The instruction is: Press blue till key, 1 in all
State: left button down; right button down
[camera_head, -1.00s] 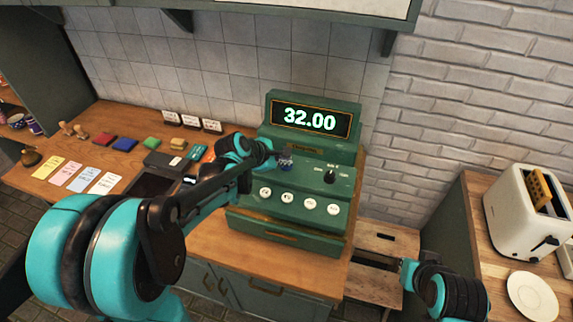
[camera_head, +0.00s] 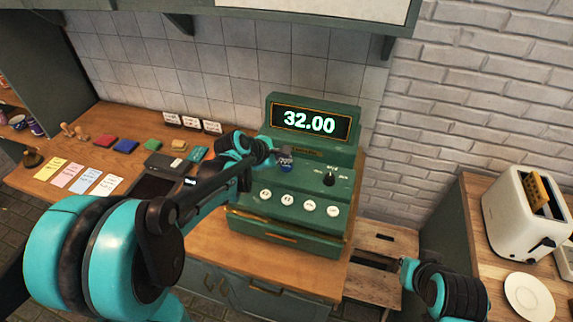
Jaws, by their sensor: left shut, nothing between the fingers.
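The green till (camera_head: 300,235) stands on the wooden counter, and its display (camera_head: 311,123) reads 32.00. A blue key (camera_head: 286,163) shows on the till's upper left face, just right of my left gripper. My left gripper (camera_head: 272,157) is shut and empty, close beside the blue key; I cannot tell whether it touches it. Several round white keys (camera_head: 309,205) and a black knob (camera_head: 329,178) are on the till's sloping face. My left arm hides the till's left side. My right arm shows at the lower right, with its gripper not clearly visible.
A cream toaster (camera_head: 523,213) and a white plate (camera_head: 530,297) stand on the right counter. A wooden stool (camera_head: 376,285) is between the counters.

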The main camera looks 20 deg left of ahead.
aim_at(285, 168)
pick_arm(q)
notch_tip(285, 168, up, 5)
jog(key=p, duration=0.4)
dwell(0.3)
dwell(0.5)
jog(key=shift+s+f, duration=0.1)
jog(key=shift+s, duration=0.05)
jog(key=s+f+m+b, duration=0.1)
jog(key=s+m+b, duration=0.1)
jog(key=s+m, duration=0.2)
jog(key=s+d+f+m+y+b, duration=0.1)
jog(key=s+f+m+b, duration=0.1)
jog(key=s+m+b, duration=0.1)
jog(key=s+f+m+y+b, duration=0.1)
jog(key=s+f+m+b, duration=0.1)
jog(key=s+m, duration=0.2)
jog(key=shift+s+d+f+m+g+b, duration=0.1)
jog(key=shift+s+d+m+g+b, duration=0.1)
jog(key=shift+s, duration=0.7)
jog(key=shift+s+d+f+m+g+b, duration=0.1)
jog(key=shift+s+d+m+g+b, duration=0.1)
jog(key=shift+s, duration=0.7)
jog(key=s+a+f+m+y+b, duration=0.1)
jog(key=s+f+m+b, duration=0.3)
jog(key=s+m, duration=0.6)
notch_tip(285, 168, down, 3)
jog(key=shift+a+r+y, duration=0.1)
jog(key=shift+a+y, duration=0.25)
jog(key=shift+y, duration=0.15)
